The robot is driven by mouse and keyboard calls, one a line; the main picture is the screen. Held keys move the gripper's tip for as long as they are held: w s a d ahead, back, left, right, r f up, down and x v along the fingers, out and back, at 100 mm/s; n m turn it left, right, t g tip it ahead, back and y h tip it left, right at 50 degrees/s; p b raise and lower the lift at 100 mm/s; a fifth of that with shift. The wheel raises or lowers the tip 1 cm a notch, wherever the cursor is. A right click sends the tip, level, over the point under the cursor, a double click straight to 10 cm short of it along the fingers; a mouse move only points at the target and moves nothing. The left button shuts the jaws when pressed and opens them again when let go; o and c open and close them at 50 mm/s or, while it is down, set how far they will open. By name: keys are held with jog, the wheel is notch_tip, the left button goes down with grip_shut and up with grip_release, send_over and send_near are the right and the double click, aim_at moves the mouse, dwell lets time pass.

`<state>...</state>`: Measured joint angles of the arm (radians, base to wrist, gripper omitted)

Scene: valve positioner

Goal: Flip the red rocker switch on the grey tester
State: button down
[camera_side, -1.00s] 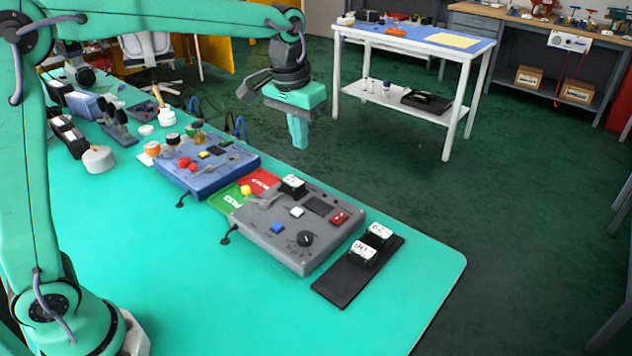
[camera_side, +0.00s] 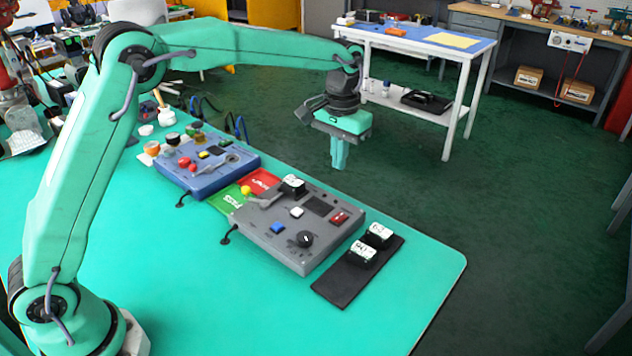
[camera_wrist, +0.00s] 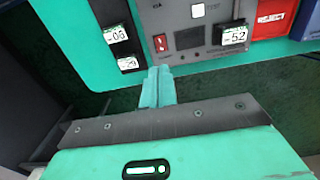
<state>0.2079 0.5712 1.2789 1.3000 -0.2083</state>
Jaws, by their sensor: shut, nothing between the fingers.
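The grey tester (camera_side: 275,248) sits on the green table, with the red rocker switch (camera_side: 339,219) near its right-hand corner. In the wrist view the red rocker switch (camera_wrist: 161,43) shows at the left end of the grey tester (camera_wrist: 205,55), beside a dark panel. My gripper (camera_side: 338,166) is shut and empty. It hangs in the air behind the tester, apart from it, fingers pointing down. In the wrist view my gripper's fingertips (camera_wrist: 160,72) lie below the switch in the picture and do not touch it.
A black tray (camera_side: 335,291) with two labelled blocks lies right of the tester. A labelled block (camera_side: 292,186) stands on the tester's back edge. Red and green cards and a blue tester (camera_side: 205,165) are to its left. Free table lies in front.

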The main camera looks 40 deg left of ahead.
jog(key=shift+w, duration=0.2)
jog(key=shift+w+r, duration=0.2)
jog(key=shift+w, duration=0.3)
jog(key=shift+r, duration=0.1)
dwell(0.5)
notch_tip(320, 180, up, 14)
jog(key=w, duration=0.2)
jog(key=shift+f, duration=0.2)
dwell(0.9)
jog(key=shift+a+r, duration=0.1)
jog(key=shift+r, duration=0.05)
dwell(0.3)
